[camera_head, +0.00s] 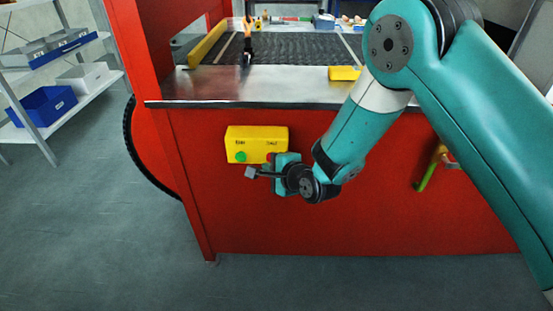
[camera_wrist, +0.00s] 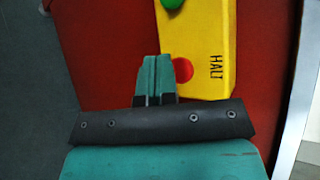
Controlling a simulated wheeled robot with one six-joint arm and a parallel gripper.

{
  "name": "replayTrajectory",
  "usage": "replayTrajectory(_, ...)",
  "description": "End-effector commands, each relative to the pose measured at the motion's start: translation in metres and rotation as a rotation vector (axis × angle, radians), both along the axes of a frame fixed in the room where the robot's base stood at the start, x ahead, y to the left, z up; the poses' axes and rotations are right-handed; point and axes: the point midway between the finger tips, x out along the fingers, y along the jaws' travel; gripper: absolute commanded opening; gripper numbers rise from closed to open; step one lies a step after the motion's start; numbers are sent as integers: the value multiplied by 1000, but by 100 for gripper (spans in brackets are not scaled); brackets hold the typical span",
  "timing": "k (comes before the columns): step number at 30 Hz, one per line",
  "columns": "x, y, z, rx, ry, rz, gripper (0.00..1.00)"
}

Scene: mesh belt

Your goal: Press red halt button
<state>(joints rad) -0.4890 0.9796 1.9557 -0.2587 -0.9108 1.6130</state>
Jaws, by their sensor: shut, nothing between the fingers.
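A yellow control box (camera_head: 256,135) is fixed to the red front panel of the machine. It carries a green button (camera_head: 240,157) on the left and the red halt button (camera_head: 270,157) on the right, partly hidden by my gripper. In the wrist view, the red button (camera_wrist: 183,70) shows beside the word HALT on the yellow box (camera_wrist: 205,35), and the green button (camera_wrist: 172,3) is at the top edge. My gripper (camera_wrist: 157,58) is shut and empty, its fingertips just left of the red button and overlapping its edge. I cannot tell whether they touch.
The red panel (camera_head: 350,215) stands behind the box, under a metal ledge (camera_head: 250,88) and the dark mesh belt (camera_head: 300,48). A yellow block (camera_head: 344,73) lies on the ledge. A green-tipped handle (camera_head: 425,175) hangs right. Shelves with blue bins (camera_head: 43,106) stand left.

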Motion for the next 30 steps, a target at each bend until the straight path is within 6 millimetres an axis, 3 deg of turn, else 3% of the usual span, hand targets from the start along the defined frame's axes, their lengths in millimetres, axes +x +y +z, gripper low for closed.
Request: replayTrajectory(30,9,-1,0,0,-1,0,0)
